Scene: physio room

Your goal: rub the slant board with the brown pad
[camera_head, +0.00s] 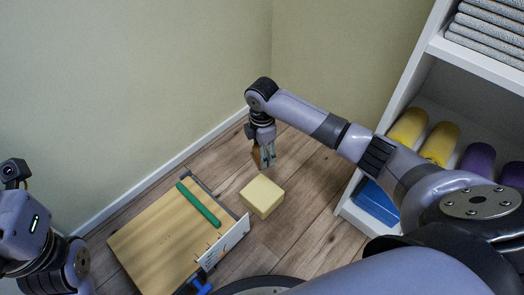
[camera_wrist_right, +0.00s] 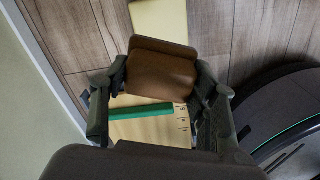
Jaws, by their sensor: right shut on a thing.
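The slant board (camera_head: 165,236) is a pale wooden panel on the floor at the lower left, with a green strip (camera_head: 198,204) across it and a white marked edge (camera_head: 226,243). In the head view my right gripper (camera_head: 266,160) points down beyond the board, near the wall corner. It is shut on the brown pad (camera_wrist_right: 162,70), which shows between the fingers in the right wrist view. The pad is held above the floor, apart from the board. Part of the board (camera_wrist_right: 150,131) shows below the pad in the wrist view. Of my left arm, only links show at the left edge; its fingers are not visible.
A pale yellow block (camera_head: 262,195) stands on the floor right of the board. A white shelf (camera_head: 412,62) with yellow and purple rolls and a blue item (camera_head: 376,203) stands at the right. Walls close off the back and left. Bare wooden floor lies between block and shelf.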

